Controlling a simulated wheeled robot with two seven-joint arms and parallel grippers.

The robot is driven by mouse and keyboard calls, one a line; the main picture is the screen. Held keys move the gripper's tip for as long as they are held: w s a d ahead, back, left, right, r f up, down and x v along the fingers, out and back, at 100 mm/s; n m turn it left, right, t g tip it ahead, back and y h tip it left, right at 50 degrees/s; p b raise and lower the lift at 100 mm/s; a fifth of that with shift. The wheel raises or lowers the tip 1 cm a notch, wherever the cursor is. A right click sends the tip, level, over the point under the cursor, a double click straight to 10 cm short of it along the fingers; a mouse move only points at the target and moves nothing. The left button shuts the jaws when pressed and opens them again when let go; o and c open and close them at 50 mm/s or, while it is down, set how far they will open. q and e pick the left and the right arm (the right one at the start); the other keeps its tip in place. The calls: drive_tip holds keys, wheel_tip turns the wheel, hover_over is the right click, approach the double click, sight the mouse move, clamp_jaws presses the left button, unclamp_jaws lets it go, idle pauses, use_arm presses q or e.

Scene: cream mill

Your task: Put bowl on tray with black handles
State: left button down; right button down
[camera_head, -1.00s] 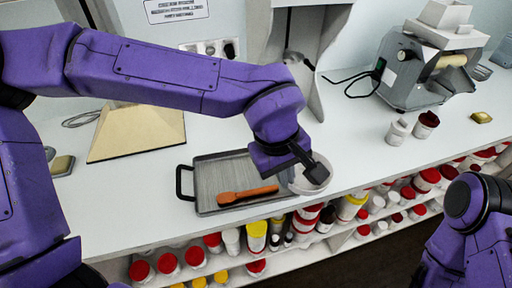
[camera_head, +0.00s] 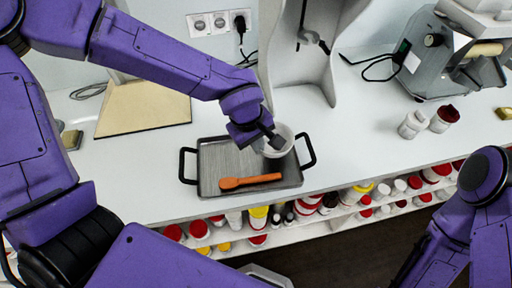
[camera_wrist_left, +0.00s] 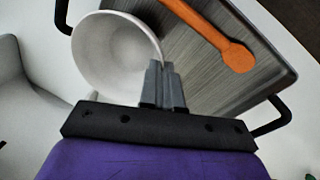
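A white bowl (camera_head: 283,149) is over the right part of the grey tray with black handles (camera_head: 215,158). My left gripper (camera_head: 274,141) is at the bowl's rim. In the left wrist view, the fingers of my left gripper (camera_wrist_left: 164,86) are close together with the rim of the bowl (camera_wrist_left: 108,55) between them. The bowl looks roughly level; I cannot tell whether its base touches the tray (camera_wrist_left: 185,70). My right arm shows at the right edge, but its gripper is out of view.
An orange wooden spoon (camera_head: 250,181) lies on the tray's front part. A beige board (camera_head: 145,108) is at the left. Small jars (camera_head: 445,118) and a grey machine (camera_head: 435,60) stand at the right. Shelves of jars (camera_head: 258,217) run below the counter edge.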

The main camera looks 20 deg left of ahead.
use_arm(q)
drive_tip(key=f, duration=0.3)
drive_tip(key=shift+s+a, duration=0.25)
drive_tip(key=shift+w+d+f, duration=0.1)
drive_tip(key=shift+w+f, duration=0.1)
drive_tip(key=shift+f, duration=0.05)
drive_tip(key=c, duration=1.4)
unclamp_jaws()
drive_tip(key=shift+o, duration=0.2)
drive_tip(key=shift+r, duration=0.4)
drive_tip(key=v, duration=1.1)
drive_tip(key=shift+r+p, duration=0.2)
drive_tip(key=shift+p, duration=0.2)
drive_tip(key=shift+s, duration=0.1)
